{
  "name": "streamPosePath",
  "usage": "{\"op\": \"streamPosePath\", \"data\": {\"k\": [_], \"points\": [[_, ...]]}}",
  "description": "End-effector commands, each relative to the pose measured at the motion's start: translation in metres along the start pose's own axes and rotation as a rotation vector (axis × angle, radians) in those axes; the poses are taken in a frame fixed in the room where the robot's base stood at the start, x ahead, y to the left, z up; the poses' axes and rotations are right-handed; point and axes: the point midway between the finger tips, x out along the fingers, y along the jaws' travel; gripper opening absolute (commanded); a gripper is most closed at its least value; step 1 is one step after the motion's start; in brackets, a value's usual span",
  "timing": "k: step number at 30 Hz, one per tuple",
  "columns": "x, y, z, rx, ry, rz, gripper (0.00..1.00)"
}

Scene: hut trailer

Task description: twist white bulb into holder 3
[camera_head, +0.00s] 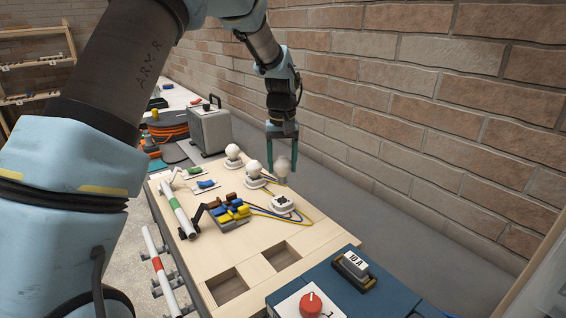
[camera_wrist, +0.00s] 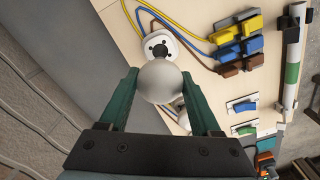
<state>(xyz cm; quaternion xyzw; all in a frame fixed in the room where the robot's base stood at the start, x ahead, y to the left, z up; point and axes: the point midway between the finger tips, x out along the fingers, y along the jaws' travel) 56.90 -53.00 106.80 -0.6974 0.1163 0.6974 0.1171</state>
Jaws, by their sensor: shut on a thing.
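My gripper (camera_head: 281,160) is shut on a white bulb (camera_head: 282,168) above the board, beside the brick wall. In the wrist view the bulb (camera_wrist: 160,82) shows round between the two green fingers (camera_wrist: 160,78). An empty round white holder (camera_head: 283,203) with a dark centre sits on the board below the bulb and nearer to the head camera. Two other holders carry white bulbs (camera_head: 253,168) and (camera_head: 233,152) further back in the row. The bulb's base is mostly hidden in the wrist view.
Yellow and blue wires run from the holders to coloured connector blocks (camera_head: 230,212). A grey box (camera_head: 210,130) stands behind. A blue panel with a red knob (camera_head: 311,303) and a "10 A" part (camera_head: 354,268) is in front. The brick wall (camera_head: 420,110) bounds the right.

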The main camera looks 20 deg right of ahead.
Motion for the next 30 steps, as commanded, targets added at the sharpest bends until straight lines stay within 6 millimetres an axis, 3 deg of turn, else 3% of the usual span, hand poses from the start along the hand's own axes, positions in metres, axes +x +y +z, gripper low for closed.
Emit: {"op": "streamPosePath", "data": {"k": [8, 21, 30], "points": [[0.008, 0.000, 0.001, 0.000, 0.000, 0.000, 0.33], [0.043, 0.000, 0.001, 0.000, 0.000, 0.000, 0.33], [0.048, 0.000, 0.001, 0.000, 0.000, 0.000, 0.33]]}}
